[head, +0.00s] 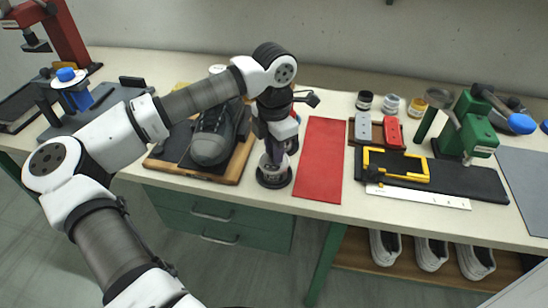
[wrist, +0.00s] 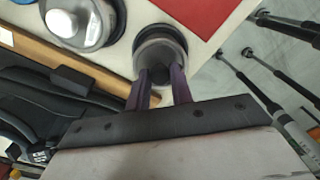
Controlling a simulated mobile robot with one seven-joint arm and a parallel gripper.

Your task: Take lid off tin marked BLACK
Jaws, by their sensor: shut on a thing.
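A small round tin (head: 273,178) with a dark base and a pale label stands near the front edge of the bench, right of the shoe board. Its label is too small to read. My gripper (head: 272,158) points down over it from above. In the wrist view, my gripper (wrist: 160,78) is shut on the dark knob of the grey round lid (wrist: 160,47). The lid looks to be at the tin, but I cannot tell whether there is a gap under it. My fingers hide part of the knob.
A grey shoe (head: 212,137) stands on a wood-edged board to the left. A red mat (head: 320,160) lies close on the right. More round containers (wrist: 85,22) stand just behind the tin. Several jars and a green press (head: 472,128) are farther right.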

